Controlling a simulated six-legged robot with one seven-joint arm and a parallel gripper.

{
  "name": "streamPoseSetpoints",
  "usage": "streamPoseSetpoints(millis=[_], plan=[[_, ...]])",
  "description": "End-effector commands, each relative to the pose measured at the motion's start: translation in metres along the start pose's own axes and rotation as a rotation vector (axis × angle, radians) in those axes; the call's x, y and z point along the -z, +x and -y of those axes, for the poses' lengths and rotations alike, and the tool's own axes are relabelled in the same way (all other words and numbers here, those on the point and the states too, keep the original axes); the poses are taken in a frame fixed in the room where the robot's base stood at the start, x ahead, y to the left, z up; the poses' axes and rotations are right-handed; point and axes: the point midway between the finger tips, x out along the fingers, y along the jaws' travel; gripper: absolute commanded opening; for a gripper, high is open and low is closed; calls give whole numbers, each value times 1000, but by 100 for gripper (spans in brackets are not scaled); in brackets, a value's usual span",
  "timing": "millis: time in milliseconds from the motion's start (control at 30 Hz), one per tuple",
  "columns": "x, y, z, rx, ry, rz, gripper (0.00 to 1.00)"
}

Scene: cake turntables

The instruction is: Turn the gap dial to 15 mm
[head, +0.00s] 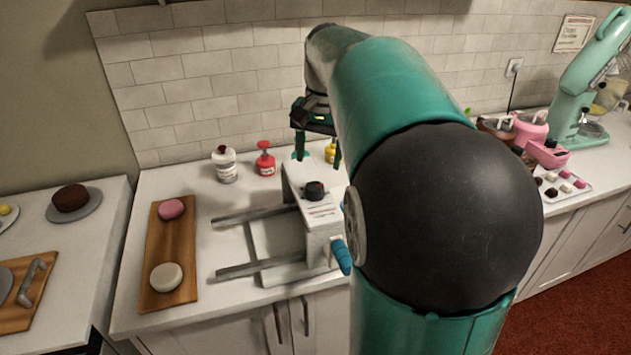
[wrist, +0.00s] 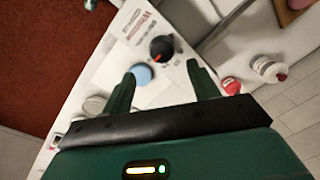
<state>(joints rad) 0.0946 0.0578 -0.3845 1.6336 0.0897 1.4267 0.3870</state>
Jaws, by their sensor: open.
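The gap dial is a black round knob with a red pointer mark, on top of a white machine (head: 322,232) on the counter. The dial (head: 315,190) sits below my gripper in the head view. In the wrist view the dial (wrist: 161,49) appears just beyond the fingertips, between their lines. My gripper (head: 318,160) is open and empty, above the back of the machine, apart from the dial. Both fingers also show in the wrist view (wrist: 160,82). Printed text and marks lie beside the dial, too small to read, so I cannot tell its setting.
A blue handle (head: 342,257) sticks out at the machine's front. Two metal rails (head: 255,266) run left from it. A wooden board (head: 169,250) with two round cakes lies further left. A white bottle (head: 225,165) and a red bottle (head: 265,160) stand behind.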

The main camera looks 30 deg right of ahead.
Motion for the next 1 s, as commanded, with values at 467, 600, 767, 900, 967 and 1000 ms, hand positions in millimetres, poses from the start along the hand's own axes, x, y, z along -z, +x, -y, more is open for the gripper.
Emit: streamPoseSetpoints(millis=[467, 600, 767, 900, 967, 1000], plan=[[0, 74, 2, 0, -1, 1, 60], [0, 77, 2, 0, -1, 0, 60], [1, 76, 2, 0, -2, 0, 60], [0, 76, 2, 0, -2, 0, 34], [0, 76, 2, 0, -2, 0, 23], [1, 76, 2, 0, -2, 0, 15]])
